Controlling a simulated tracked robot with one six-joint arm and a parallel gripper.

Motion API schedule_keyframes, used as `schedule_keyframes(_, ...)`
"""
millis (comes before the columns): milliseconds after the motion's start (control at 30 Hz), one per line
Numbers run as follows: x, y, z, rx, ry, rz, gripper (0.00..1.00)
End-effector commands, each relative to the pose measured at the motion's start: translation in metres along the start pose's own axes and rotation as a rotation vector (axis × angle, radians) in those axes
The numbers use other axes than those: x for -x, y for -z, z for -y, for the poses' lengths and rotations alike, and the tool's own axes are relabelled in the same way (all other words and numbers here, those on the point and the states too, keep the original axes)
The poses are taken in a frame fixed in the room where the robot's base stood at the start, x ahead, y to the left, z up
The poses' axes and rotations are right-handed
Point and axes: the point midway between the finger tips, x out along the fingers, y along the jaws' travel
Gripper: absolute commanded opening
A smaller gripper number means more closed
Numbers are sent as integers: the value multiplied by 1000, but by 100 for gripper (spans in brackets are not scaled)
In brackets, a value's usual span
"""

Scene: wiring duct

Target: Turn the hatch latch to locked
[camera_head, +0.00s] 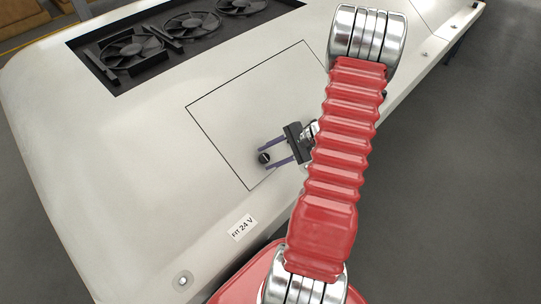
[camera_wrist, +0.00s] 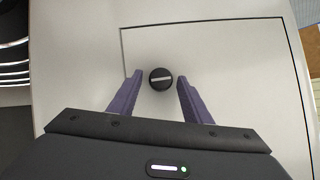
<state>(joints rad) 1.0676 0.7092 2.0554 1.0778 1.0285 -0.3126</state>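The hatch (camera_head: 235,105) is a pale panel outlined by a thin dark seam on the white housing; it also shows in the wrist view (camera_wrist: 245,75). The latch is a round black knob (camera_head: 264,157) near the hatch's near corner. In the wrist view the latch (camera_wrist: 161,78) has a light slot line running roughly left to right. My gripper (camera_head: 268,153) is open, with two purple fingers. In the wrist view its fingertips (camera_wrist: 158,76) lie on either side of the latch with gaps showing on both sides. I cannot tell the fingers' height above the panel.
Dark fans (camera_head: 190,25) sit in a recess at the back of the housing. A label (camera_head: 242,228) reading "24 V" is on the housing near the front. A round fitting (camera_head: 183,280) is at the lower left. Grey floor (camera_head: 460,180) is clear at the right.

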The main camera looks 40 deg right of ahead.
Motion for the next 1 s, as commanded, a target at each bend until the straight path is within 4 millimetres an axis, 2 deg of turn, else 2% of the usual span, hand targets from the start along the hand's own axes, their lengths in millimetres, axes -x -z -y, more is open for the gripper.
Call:
schedule_keyframes(267, 0, -1, 0, 1, 0, 2, 48)
schedule_keyframes(467, 10, 0, 1, 2, 2, 2, 48)
schedule_keyframes(667, 38, 0, 1, 2, 3, 0, 48)
schedule_keyframes(1000, 98, 1, 1, 1, 2, -2, 48)
